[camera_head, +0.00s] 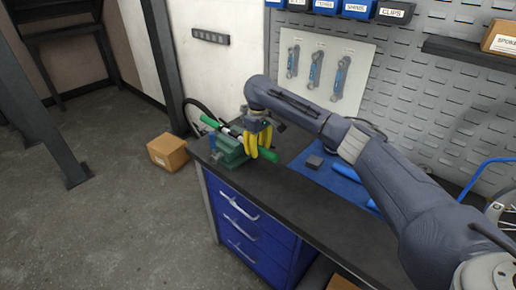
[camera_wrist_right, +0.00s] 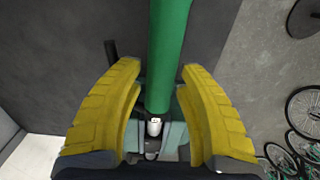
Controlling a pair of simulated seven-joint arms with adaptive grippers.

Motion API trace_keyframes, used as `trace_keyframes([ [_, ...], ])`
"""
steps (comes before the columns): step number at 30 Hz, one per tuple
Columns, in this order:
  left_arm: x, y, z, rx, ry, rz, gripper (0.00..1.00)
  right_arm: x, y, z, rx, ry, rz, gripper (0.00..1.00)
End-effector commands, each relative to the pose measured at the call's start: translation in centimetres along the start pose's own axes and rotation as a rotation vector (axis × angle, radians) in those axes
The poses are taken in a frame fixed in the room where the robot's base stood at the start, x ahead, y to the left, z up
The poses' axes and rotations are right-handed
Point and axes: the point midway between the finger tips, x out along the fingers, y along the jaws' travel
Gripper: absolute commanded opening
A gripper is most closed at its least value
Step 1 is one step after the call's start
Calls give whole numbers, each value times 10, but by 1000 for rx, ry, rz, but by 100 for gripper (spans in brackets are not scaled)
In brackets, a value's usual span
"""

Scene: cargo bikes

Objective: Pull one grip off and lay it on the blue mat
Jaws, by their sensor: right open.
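A green vise (camera_head: 228,150) at the left end of the bench holds a bar with a green grip (camera_head: 209,121) on its far left end. Another green grip (camera_head: 267,155) is at the right end, partly hidden by my gripper. My right gripper (camera_head: 259,148), with yellow fingers, is at this right grip. In the right wrist view the right gripper (camera_wrist_right: 162,72) is open, one finger on each side of the green grip (camera_wrist_right: 168,50), with gaps on both sides. The blue mat (camera_head: 338,183) lies on the bench to the right, partly covered by my right arm. My left gripper is not seen.
A small dark block (camera_head: 314,162) sits on the blue mat. A cardboard box (camera_head: 168,152) is on the floor left of the bench (camera_head: 300,195). A tool board (camera_head: 320,68) hangs behind. The bench's front strip is clear.

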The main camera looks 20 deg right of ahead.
Motion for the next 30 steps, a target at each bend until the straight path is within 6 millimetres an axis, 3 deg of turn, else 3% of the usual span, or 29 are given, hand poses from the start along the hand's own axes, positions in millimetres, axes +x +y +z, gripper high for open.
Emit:
trace_keyframes([
  [6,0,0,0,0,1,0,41,0,0,0,0,-1,0,38],
  [16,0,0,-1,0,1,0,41,0,0,0,1,-1,1,0],
  [19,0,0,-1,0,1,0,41,0,0,0,1,-1,1,0],
  [20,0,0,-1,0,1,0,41,0,0,0,1,-1,1,23],
  [26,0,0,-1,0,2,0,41,0,0,0,1,-1,1,0],
  [30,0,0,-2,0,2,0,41,0,0,0,1,-1,1,0],
])
